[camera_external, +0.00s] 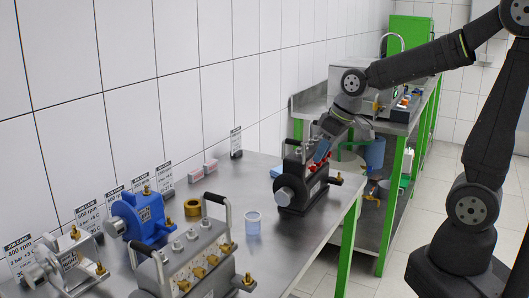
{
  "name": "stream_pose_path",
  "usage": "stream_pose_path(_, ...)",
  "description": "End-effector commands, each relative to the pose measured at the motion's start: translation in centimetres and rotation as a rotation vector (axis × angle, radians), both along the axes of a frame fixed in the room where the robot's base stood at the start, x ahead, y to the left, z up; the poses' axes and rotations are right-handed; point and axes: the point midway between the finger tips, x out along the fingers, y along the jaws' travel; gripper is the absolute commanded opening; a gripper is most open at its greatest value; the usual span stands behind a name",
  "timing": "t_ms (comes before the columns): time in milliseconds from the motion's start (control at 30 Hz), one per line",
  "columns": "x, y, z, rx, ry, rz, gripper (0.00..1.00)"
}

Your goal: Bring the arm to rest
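My arm reaches in from the right, bent at the elbow. Its end, my gripper (321,152), points down at the dark pump unit (305,190) on the far right part of the metal table. Small red parts show at the gripper's end, close to the top of that unit; I cannot tell if they touch. A small blue patch also shows there. The fingers are too small and overlapped to tell open from shut, or whether anything is held.
The steel table (262,270) carries a blue pump (142,216), a grey pump block (195,265), a brass ring (192,208), a clear cup (253,222) and job cards along the wall. A sink bench (312,105) and blue bucket (374,153) stand behind. Open floor lies right.

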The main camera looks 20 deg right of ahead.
Motion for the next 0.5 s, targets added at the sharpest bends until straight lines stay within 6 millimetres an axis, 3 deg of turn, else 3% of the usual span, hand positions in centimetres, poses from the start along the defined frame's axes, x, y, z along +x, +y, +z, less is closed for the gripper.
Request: stream_pose_path(500, -2.2, -2.9, 8.7, 0.002, -0.003, -0.001, 0.26)
